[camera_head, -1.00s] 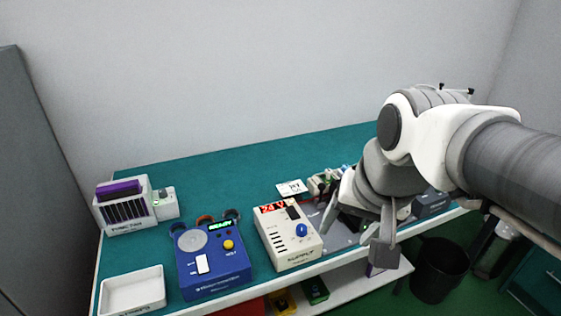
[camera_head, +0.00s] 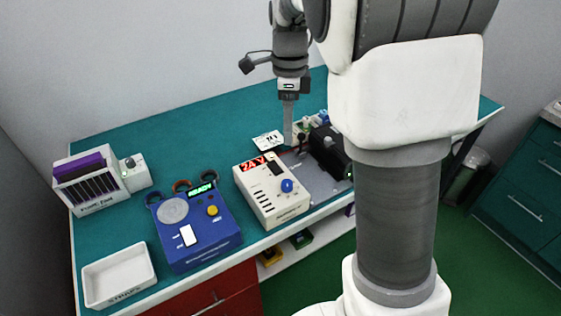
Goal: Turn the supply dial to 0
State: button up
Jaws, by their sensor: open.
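The supply (camera_head: 268,208) is a beige box on the teal bench, with a red display (camera_head: 257,163) reading 24 V. Its blue dial (camera_head: 287,186) is on the right part of the top face; its exact pointer setting is too small to read. My gripper (camera_head: 288,138) points down behind the supply, above and beyond the dial and apart from it. Its fingers show nearly edge-on; it is open, with nothing seen between them.
A blue tester (camera_head: 205,238) reading READY stands left of the supply. A white tray (camera_head: 148,278) and a rack (camera_head: 92,184) holding a purple module are farther left. A white card (camera_head: 268,141) and a dark device (camera_head: 330,152) lie near my gripper.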

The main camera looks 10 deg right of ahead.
aim_at(287, 182)
jog(key=f, duration=0.5)
jog(key=f+b, duration=0.1)
jog(key=f, duration=1)
jog(key=shift+s+a+f+b, duration=0.15)
jog(key=shift+s+f+b, duration=0.2)
jog(key=shift+s+b, duration=0.05)
grip_shut()
